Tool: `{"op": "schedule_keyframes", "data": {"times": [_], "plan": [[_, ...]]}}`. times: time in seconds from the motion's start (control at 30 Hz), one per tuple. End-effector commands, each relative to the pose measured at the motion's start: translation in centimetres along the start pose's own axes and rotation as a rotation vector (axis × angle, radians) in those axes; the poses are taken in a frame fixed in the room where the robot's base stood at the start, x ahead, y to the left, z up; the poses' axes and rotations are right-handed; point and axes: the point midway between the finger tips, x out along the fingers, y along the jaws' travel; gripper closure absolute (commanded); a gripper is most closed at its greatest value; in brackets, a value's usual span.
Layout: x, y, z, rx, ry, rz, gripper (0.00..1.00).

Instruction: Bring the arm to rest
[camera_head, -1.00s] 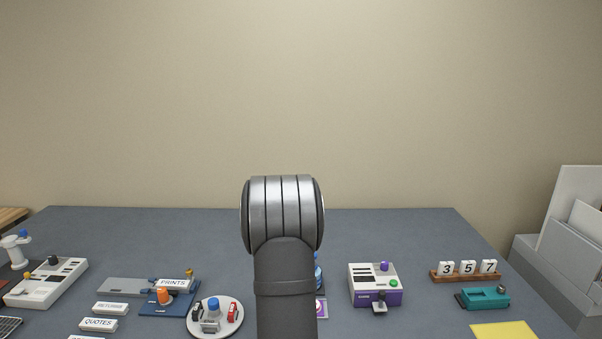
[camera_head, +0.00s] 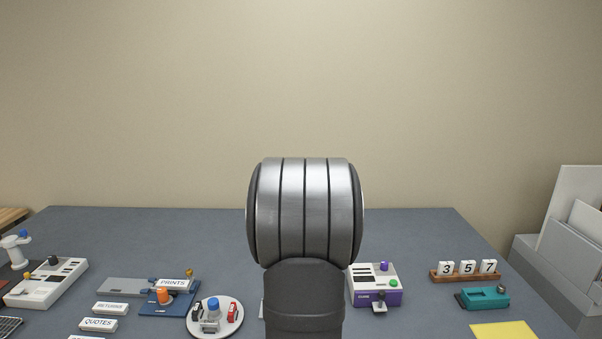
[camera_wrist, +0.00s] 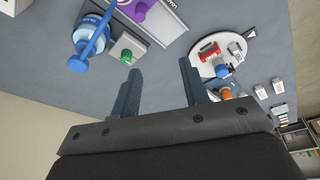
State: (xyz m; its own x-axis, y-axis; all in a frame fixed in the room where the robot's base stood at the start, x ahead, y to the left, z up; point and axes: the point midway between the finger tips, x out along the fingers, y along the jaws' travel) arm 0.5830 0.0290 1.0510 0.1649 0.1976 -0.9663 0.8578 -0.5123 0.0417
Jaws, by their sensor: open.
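My gripper (camera_wrist: 160,85) shows in the wrist view with its two dark fingers apart and nothing between them. The fingers point toward the table, and the tabletop shows beyond and between them. In the head view my arm stands in the middle of the picture and its grey metal joint hides the table behind it. The gripper itself is hidden in the head view.
A purple and white device (camera_head: 376,288) stands right of my arm. A round white tray (camera_head: 232,327) and a blue unit (camera_head: 160,306) stand to its left. Number blocks (camera_head: 468,268) and a teal device (camera_head: 485,298) are farther right. The table's back (camera_head: 150,225) is clear.

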Motion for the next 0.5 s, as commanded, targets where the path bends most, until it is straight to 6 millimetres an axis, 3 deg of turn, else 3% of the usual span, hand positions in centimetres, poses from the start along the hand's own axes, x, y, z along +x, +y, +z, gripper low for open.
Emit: {"op": "schedule_keyframes", "data": {"times": [0.23, 0.3, 0.5], "plan": [[-0.5, -0.4, 2.6, 0.257, 0.133, 0.041, 0.59], [0.8, -0.3, 2.3, 0.252, 0.13, 0.038, 0.59], [2.1, -0.2, 2.0, 0.25, 0.131, 0.04, 0.59]]}}
